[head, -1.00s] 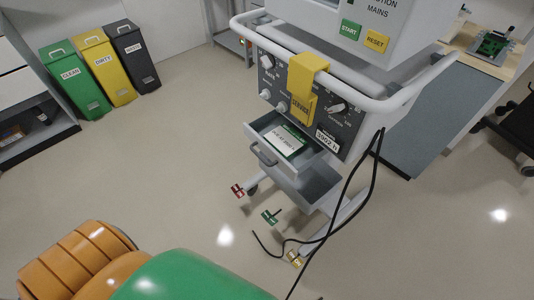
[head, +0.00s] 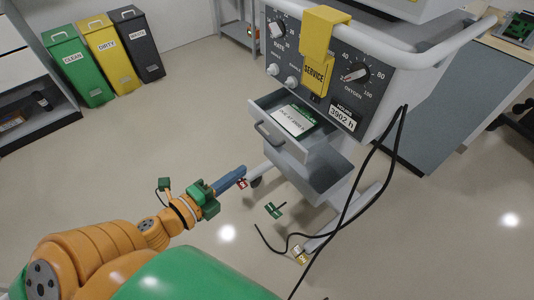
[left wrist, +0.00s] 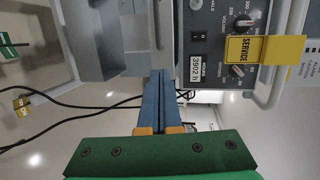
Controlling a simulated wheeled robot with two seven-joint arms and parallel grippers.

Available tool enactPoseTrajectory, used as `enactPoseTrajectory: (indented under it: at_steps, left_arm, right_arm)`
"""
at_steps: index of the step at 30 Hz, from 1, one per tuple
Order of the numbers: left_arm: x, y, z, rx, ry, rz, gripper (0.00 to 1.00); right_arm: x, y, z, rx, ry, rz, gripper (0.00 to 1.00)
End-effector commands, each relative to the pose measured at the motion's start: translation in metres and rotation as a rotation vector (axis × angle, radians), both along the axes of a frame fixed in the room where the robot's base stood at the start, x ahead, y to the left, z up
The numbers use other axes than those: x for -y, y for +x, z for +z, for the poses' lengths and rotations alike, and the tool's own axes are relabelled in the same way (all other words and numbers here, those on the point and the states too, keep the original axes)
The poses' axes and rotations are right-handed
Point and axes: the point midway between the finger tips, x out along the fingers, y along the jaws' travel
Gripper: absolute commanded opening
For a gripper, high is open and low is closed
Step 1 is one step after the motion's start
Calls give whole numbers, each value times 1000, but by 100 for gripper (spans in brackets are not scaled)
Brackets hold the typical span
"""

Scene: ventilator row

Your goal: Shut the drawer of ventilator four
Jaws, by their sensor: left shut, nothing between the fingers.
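A ventilator (head: 385,85) stands on the right of the head view, with knobs, a yellow SERVICE tag (head: 316,72) and an hours label. Below its panel a grey drawer (head: 266,106) is pulled out, its front handle (head: 267,135) facing left. A green-and-white card (head: 294,121) lies inside. My left gripper (head: 242,171) is shut and empty. In the head view its blue fingers appear left of and below the drawer front, apart from it. In the left wrist view the shut fingers (left wrist: 161,75) point toward the ventilator, below its panel (left wrist: 205,40). My right gripper is not in view.
A grey open tray (head: 325,172) sits under the drawer. Black cables (head: 345,205) hang down the ventilator's right side to the floor. Small coloured tags (head: 275,210) lie low near the base. Green, yellow and dark bins (head: 108,55) stand far left. Open floor lies between.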

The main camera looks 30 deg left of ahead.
Motion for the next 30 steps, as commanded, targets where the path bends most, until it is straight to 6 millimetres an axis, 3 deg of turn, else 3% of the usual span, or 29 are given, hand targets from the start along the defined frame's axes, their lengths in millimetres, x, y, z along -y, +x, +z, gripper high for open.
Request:
enactPoseTrajectory:
  at_steps: [9,15,30]
  left_arm:
    - [14,68,-11,3,-1,2,0]
    - [20,97,-19,-1,-5,5,0]
    - [23,106,-22,-3,-6,4,0]
  right_arm:
    - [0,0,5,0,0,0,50]
    - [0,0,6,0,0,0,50]
    - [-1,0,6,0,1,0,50]
